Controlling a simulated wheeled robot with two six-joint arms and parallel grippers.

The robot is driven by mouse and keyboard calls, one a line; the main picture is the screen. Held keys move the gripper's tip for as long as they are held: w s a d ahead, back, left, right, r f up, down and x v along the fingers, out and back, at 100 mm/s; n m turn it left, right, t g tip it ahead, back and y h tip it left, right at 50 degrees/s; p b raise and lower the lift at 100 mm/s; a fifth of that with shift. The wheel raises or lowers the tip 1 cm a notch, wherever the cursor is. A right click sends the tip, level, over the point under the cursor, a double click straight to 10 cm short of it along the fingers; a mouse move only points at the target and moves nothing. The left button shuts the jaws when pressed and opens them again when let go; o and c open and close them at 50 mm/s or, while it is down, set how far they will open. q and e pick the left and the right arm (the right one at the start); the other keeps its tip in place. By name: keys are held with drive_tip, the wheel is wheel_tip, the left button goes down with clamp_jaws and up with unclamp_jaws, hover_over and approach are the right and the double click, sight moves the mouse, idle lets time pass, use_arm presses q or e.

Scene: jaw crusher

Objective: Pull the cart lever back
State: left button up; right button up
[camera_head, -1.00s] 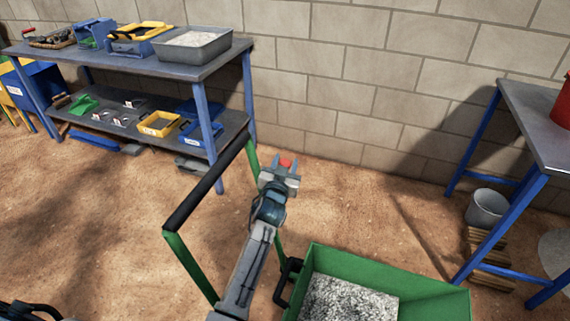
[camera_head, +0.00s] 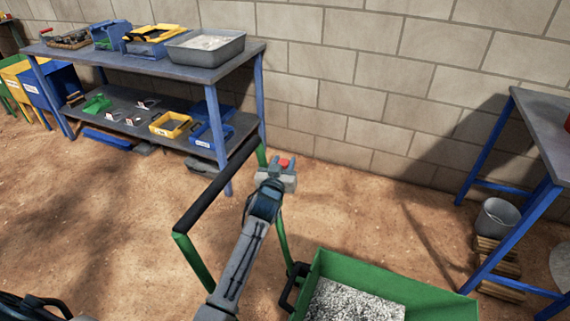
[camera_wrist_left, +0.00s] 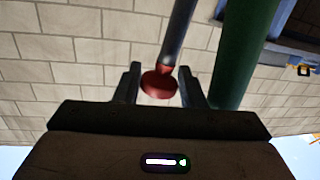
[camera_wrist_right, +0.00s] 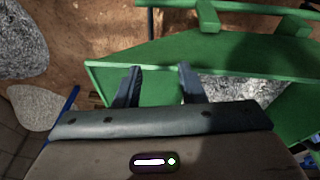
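The green cart (camera_head: 425,293) stands at the bottom of the head view, with grey gravel in its tray. The lever's red knob (camera_head: 284,162) shows at my left gripper (camera_head: 280,172). In the left wrist view, the red knob (camera_wrist_left: 158,84) sits at the end of a dark rod, between the two fingers of my left gripper (camera_wrist_left: 160,85). The fingers are apart; I cannot tell whether they touch the knob. My right gripper (camera_wrist_right: 160,85) is open and empty, with the green cart (camera_wrist_right: 130,85) in front of it; the head view does not show it.
The cart's black handle bar (camera_head: 215,187) on green posts stands beside my left arm. A blue-legged workbench (camera_head: 150,63) with trays stands against the block wall. Another table (camera_head: 545,115) stands at right, near a grey bucket (camera_head: 496,217). Sandy floor lies between.

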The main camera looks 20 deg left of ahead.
use_arm(q)
drive_tip(key=shift+o, duration=1.2)
